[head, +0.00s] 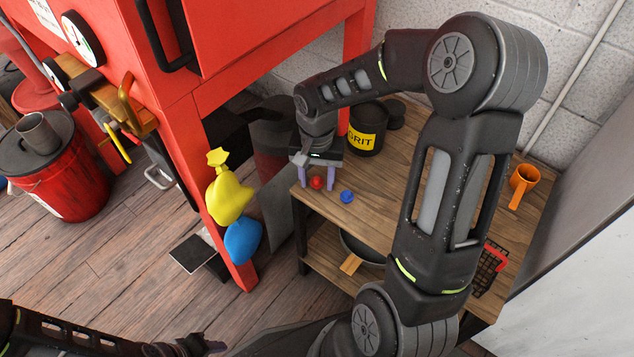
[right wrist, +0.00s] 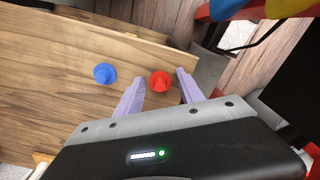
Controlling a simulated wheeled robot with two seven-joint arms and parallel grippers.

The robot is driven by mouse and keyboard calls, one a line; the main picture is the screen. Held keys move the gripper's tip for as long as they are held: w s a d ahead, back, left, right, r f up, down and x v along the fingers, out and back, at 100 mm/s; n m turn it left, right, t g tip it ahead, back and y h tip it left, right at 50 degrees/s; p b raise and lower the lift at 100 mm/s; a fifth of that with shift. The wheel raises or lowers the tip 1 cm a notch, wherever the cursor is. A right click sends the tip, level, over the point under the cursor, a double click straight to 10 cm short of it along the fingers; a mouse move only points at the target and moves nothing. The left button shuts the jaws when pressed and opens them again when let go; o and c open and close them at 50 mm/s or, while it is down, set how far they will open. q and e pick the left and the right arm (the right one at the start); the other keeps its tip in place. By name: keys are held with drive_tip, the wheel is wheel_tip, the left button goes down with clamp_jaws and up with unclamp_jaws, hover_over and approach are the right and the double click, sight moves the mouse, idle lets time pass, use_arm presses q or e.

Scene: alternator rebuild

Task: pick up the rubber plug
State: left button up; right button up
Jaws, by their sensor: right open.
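Two small plug-like pieces stand on the wooden bench top (head: 385,195), close together near its left edge. One is a red plug (head: 317,183) and the other a blue plug (head: 347,196). My right gripper (head: 316,186) is open and pointed down at the red plug. In the right wrist view the red plug (right wrist: 160,81) sits between the tips of the two pale purple fingers, with space on both sides. The blue plug (right wrist: 105,73) lies outside the fingers, to the left. My left gripper (head: 198,346) shows only partly at the bottom edge, and its jaws are unclear.
A dark grit tub (head: 367,138) stands behind the right gripper. A lower shelf holds a bowl (head: 362,247).

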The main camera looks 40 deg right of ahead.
idle(0.4)
clamp_jaws()
idle(0.4)
